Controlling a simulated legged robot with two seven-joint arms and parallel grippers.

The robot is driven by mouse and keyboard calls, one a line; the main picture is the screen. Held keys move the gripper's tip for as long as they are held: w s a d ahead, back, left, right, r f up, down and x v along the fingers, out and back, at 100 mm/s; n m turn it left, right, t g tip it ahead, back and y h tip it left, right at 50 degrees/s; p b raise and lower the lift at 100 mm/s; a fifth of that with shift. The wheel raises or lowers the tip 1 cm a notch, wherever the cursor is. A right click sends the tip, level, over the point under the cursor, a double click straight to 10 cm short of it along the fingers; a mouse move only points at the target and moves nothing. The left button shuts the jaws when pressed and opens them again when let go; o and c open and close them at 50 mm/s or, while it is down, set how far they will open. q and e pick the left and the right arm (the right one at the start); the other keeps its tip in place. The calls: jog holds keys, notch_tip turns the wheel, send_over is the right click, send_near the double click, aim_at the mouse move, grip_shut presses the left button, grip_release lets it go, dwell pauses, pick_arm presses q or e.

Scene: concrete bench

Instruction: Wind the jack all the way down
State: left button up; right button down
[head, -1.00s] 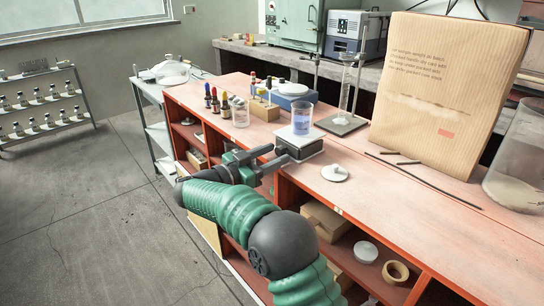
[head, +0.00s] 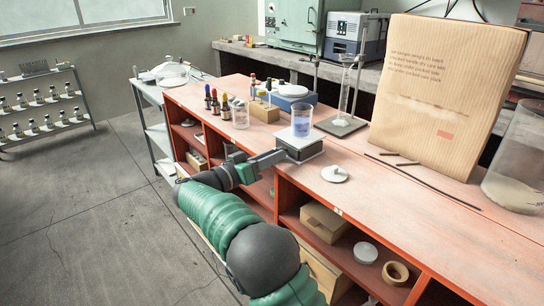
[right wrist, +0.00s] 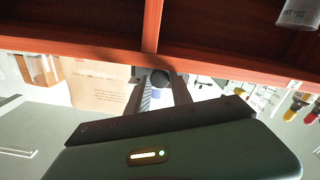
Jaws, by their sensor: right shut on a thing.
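The lab jack (head: 312,154) stands at the front edge of the red bench, its top plate a little above the bench. A beaker of blue liquid (head: 302,122) stands upright on the plate. My right gripper (head: 279,156) reaches the jack's front side from the left. The knob is hidden behind the gripper in the head view. My left gripper is in neither view.
A tall cardboard package (head: 440,95) stands at the right. Open shelves (head: 330,225) lie below the bench top.

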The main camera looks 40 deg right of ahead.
jog(key=shift+w+a, duration=0.1)
jog(key=c, duration=1.1)
grip_release()
jog(key=a+p, duration=0.1)
jog(key=a, duration=0.4)
jog(key=s+a+p, duration=0.1)
jog(key=a, duration=0.5)
jog(key=a+p, duration=0.1)
jog(key=a, duration=0.5)
jog(key=shift+s, duration=0.15)
jog(key=shift+p, duration=0.35)
